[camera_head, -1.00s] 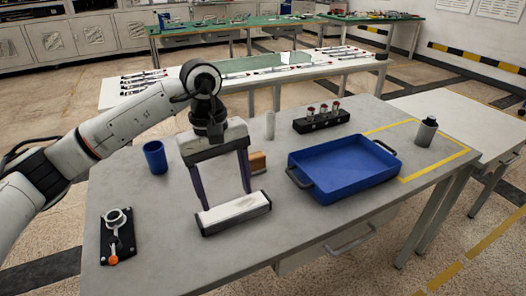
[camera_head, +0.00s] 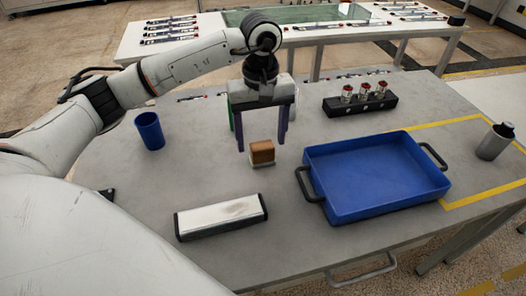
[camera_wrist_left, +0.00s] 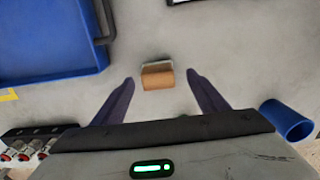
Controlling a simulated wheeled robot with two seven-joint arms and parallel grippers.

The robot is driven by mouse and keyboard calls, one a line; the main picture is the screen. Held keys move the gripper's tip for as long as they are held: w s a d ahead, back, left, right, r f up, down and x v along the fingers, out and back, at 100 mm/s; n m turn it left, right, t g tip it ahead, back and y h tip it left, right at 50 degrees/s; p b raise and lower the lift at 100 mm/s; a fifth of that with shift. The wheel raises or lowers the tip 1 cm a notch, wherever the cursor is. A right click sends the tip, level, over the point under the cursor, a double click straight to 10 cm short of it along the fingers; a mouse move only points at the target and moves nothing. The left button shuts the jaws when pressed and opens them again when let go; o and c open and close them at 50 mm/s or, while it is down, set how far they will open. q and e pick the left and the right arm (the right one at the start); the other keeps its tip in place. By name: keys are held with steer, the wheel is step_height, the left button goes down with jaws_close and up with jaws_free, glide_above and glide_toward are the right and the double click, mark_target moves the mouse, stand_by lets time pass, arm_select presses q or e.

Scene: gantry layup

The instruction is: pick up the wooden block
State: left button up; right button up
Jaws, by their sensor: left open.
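The wooden block (camera_head: 262,151) is small and brown with a pale strip at its base. It stands on the grey table (camera_head: 385,245), left of the blue tray. My left gripper (camera_head: 261,146) is open and empty, pointing down, with one finger on each side of the block in the head view. The left wrist view also shows the block (camera_wrist_left: 157,78) between the open fingertips (camera_wrist_left: 160,77), with gaps on both sides. I cannot tell how high the fingertips are above the table. My right gripper is not in view.
A blue tray (camera_head: 318,205) with handles stands right of the block. A white-topped black bar (camera_head: 221,217) lies in front. A blue cup (camera_head: 150,131) stands left, a black rack (camera_head: 360,104) behind right, and a grey canister (camera_head: 495,142) far right.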

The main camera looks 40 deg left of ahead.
mark_target(263, 146)
arm_select(q)
steer(key=shift+w+d+f+p, duration=0.1)
steer(key=shift+w+f+p, duration=0.05)
steer(key=shift+f, duration=1.05)
steer(key=shift+w+f+p, duration=0.1)
steer(key=shift+f+p, duration=0.05)
steer(key=shift+f, duration=1)
steer(key=c, duration=1.2)
steer(key=shift+o, duration=0.2)
steer(key=shift+r+b, duration=0.3)
steer(key=shift+r, duration=4.75)
